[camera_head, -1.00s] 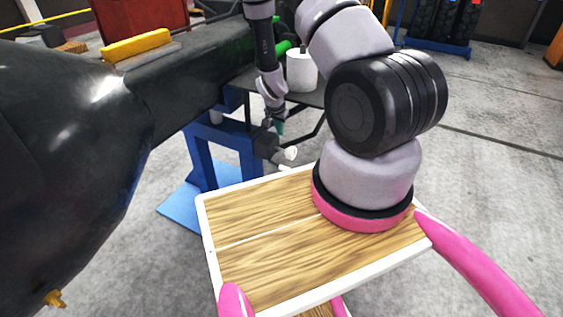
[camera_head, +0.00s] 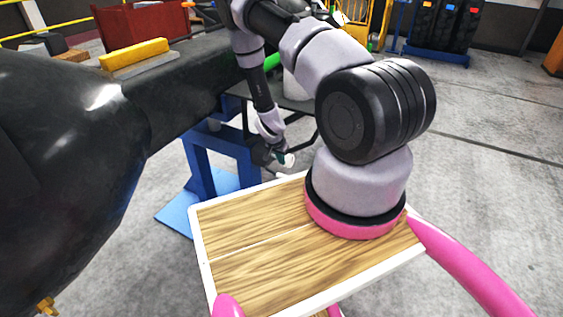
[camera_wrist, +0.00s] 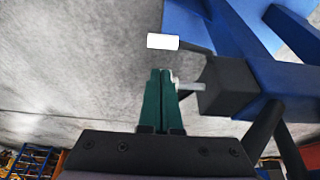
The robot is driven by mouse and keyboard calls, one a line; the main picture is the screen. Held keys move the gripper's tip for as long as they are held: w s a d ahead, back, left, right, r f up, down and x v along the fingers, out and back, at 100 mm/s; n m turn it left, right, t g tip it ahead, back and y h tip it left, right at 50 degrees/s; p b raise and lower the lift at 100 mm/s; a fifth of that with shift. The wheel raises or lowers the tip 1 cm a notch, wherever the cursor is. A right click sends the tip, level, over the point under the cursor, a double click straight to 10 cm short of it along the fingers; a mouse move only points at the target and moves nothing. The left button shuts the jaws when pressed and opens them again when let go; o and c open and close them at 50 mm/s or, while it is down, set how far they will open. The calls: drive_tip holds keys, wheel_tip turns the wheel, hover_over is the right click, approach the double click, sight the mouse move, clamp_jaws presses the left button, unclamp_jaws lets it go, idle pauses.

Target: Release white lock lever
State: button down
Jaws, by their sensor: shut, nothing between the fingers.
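The white lock lever's grip (camera_wrist: 162,41) shows in the wrist view as a short white cylinder, just beyond my fingertips. A dark bar seems to run from it toward a black block (camera_wrist: 226,86) on a blue frame. A grey pin sticks out of the block, its pale end close beside my fingers; I cannot tell if they touch. My gripper (camera_wrist: 160,72) has green fingers pressed together with nothing between them. In the head view the white grip (camera_head: 290,160) is small beside my gripper (camera_head: 281,157), low by the blue stand; the block is mostly hidden there.
The blue stand (camera_head: 200,160) is close to my gripper. A large black casting (camera_head: 60,170) fills the left, with a dark beam (camera_head: 180,95) reaching right. A white cylinder (camera_head: 297,84) stands on a dark table behind my arm. Open grey floor lies right.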

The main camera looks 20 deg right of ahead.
sight(281, 175)
drive_tip(key=x, duration=0.7)
drive_tip(key=shift+f, duration=0.25)
drive_tip(key=shift+s+a+m, duration=0.2)
drive_tip(key=shift+m, duration=0.2)
drive_tip(key=shift+s+a+g, duration=0.15)
drive_tip(key=shift+a+g, duration=0.05)
drive_tip(key=shift+g, duration=0.1)
drive_tip(key=shift+s+a+m, duration=0.2)
drive_tip(key=shift+a+m, duration=0.25)
drive_tip(key=shift+m, duration=0.35)
drive_tip(key=a+m+g, duration=0.2)
drive_tip(key=a+m, duration=0.5)
drive_tip(key=shift+s+a+m+g, duration=0.2)
drive_tip(key=shift+s+m+g, duration=0.15)
drive_tip(key=shift+m+g, duration=0.05)
